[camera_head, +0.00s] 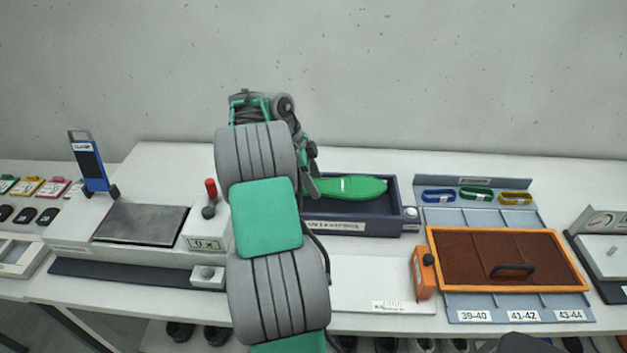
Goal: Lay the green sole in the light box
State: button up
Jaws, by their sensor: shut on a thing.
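The green sole (352,187) lies lengthwise over the inside of a dark navy open box (384,232) with a white label and a round light knob on its right corner. My gripper (312,184) is at the sole's left end, shut on it. The fingertips are partly hidden by my own arm, which also covers the box's left part. I cannot tell whether the sole touches the box floor or hangs just above it. No lit surface shows in the box.
A scale-like machine (140,223) with a red-topped lever (210,190) stands left. On the right are an orange-framed brown lid (500,258) with a handle, an orange block (424,272), and coloured bands in a rack (475,182). White bench (360,290) in front is mostly clear.

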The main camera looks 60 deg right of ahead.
notch_tip(320, 180, down, 6)
jog(key=b, duration=0.4)
jog(key=shift+b, duration=0.4)
jog(key=o, duration=1.7)
jog(key=p+v, duration=0.3)
jog(key=v, duration=0.5)
jog(key=shift+s, duration=0.15)
